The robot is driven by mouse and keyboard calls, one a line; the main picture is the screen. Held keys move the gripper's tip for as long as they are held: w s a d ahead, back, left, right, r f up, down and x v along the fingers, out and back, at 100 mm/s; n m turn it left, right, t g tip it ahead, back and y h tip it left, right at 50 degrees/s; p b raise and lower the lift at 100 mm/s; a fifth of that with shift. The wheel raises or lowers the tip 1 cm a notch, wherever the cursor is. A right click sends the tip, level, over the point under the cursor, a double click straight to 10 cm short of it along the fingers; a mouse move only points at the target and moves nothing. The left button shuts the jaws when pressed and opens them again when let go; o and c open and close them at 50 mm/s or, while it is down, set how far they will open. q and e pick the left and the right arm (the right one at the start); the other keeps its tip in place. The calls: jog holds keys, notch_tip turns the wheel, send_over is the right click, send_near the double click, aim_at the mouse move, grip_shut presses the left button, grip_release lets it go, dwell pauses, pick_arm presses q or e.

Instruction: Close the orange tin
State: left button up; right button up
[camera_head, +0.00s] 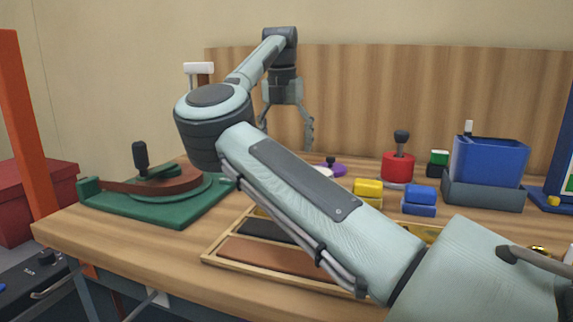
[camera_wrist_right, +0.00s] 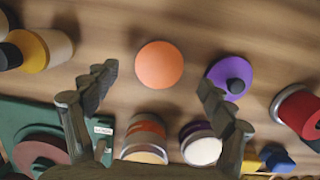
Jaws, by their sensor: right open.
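My right gripper (camera_head: 286,136) is open and points down over the back of the table. Its two spread fingers also show in the right wrist view (camera_wrist_right: 153,90), with nothing between them. An orange round disc (camera_wrist_right: 159,64), which looks like a lid, lies on the wood beyond the fingertips. A tin with an orange band (camera_wrist_right: 146,125) and a pale top or inside stands nearer the palm, apart from the disc. I cannot tell whether this tin is open. In the head view my right arm hides this area. My left gripper is not in view.
A purple disc with a dark knob (camera_wrist_right: 230,77) lies right of the orange disc, near a white-topped tin (camera_wrist_right: 203,150). A red tin (camera_head: 398,167), blue bin (camera_head: 489,162) and green fixture (camera_head: 165,206) stand around. A wooden tray (camera_head: 215,255) lies in front.

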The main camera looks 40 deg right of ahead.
notch_tip(320, 180, down, 3)
jog(key=shift+d+f, duration=0.1)
jog(key=shift+f, duration=0.1)
